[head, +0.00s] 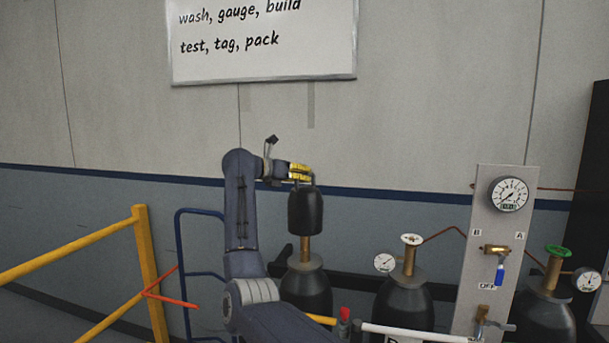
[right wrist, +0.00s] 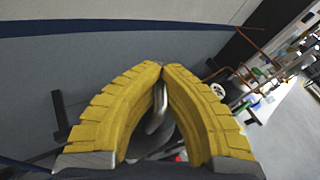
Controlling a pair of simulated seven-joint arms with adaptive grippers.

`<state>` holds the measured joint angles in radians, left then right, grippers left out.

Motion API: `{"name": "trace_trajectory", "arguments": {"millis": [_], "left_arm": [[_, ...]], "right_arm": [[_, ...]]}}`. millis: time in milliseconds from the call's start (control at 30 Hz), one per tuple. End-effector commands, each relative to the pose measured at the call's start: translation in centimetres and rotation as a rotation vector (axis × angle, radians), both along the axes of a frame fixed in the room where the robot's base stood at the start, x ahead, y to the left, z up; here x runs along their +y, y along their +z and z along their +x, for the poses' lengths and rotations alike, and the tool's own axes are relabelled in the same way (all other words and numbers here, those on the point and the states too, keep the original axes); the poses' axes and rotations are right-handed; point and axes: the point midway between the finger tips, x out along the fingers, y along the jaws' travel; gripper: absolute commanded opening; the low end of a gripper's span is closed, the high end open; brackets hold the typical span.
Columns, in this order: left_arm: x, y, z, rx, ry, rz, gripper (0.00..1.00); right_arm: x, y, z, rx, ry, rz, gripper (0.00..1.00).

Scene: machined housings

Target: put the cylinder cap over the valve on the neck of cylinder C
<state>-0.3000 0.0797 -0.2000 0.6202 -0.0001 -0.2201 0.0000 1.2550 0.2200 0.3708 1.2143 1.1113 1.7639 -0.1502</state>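The cylinder cap (head: 305,212) is a dark, upright cup with a loop on top. My right gripper (head: 300,172), with yellow fingers, is shut on the cap's loop. In the right wrist view the fingertips (right wrist: 163,68) meet and a grey curved bar (right wrist: 158,112) shows between them. Below the cap stands a dark gas cylinder (head: 306,288), which I take for cylinder C; no letter shows on it. Its brass valve (head: 305,250) shows under the cap's rim; its top is hidden, and I cannot tell whether inside or behind the cap. My left gripper is not in view.
A second cylinder (head: 403,305) with gauge and white handwheel stands to the right, and a third (head: 542,318) with a green handwheel beyond the gauge panel (head: 490,250). A blue frame (head: 181,265) and yellow railing (head: 148,270) are left. Open wall is behind the cap.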

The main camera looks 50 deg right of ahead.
Motion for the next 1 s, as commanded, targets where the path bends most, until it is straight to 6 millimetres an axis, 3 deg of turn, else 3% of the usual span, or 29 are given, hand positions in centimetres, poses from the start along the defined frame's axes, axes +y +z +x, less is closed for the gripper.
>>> {"name": "trace_trajectory", "arguments": {"millis": [1000], "left_arm": [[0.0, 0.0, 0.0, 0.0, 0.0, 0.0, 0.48]], "right_arm": [[0.0, -1.9, 0.0, 0.001, 0.0, -0.003, 0.0]]}}
